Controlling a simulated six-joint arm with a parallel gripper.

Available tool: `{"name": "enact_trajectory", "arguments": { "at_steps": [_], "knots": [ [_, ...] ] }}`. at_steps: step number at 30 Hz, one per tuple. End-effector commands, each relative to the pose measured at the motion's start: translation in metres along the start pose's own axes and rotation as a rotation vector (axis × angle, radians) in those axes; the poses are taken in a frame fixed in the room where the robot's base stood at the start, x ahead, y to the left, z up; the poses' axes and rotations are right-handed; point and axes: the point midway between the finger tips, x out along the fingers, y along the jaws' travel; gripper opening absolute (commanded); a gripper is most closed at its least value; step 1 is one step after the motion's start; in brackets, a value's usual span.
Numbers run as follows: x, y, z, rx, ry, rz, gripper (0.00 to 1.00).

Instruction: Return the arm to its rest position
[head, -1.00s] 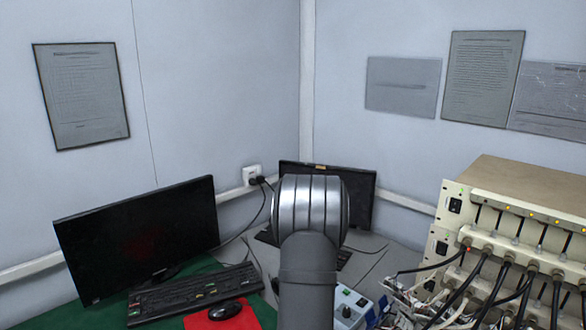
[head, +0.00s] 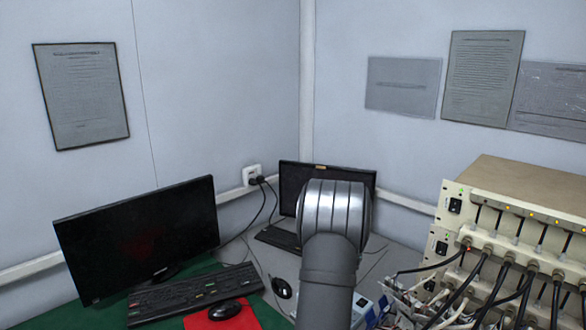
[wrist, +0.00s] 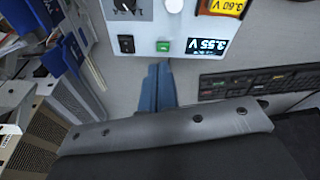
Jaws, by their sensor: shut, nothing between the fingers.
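In the head view my arm rises from the bottom edge, right of centre, with its silver joint in front of the dark monitor. My gripper is hidden there. In the wrist view my gripper (wrist: 162,88) shows as two blue fingers lying together, shut with nothing between them. The fingers point toward the front of a light grey instrument box (wrist: 145,38) with a green button and a display reading 3.55 V. I cannot tell the gap between the fingertips and the box.
A monitor (head: 140,235), keyboard (head: 190,293) and mouse (head: 225,310) stand at left. A second monitor (head: 325,172) is behind my arm. A beige cabled rack (head: 500,215) fills the right. In the wrist view a keyboard (wrist: 255,80) lies right of the fingers.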

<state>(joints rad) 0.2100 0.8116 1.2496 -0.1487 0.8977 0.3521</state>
Motion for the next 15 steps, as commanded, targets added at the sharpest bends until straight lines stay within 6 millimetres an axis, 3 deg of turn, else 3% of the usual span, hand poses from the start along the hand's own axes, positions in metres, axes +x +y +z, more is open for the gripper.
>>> {"name": "enact_trajectory", "arguments": {
  "at_steps": [6, 15],
  "knots": [
    [0.004, 0.025, -0.009, -0.067, -0.026, -0.028, 0.0],
    [0.005, 0.039, -0.015, -0.115, -0.038, -0.051, 0.0]
  ]
}}
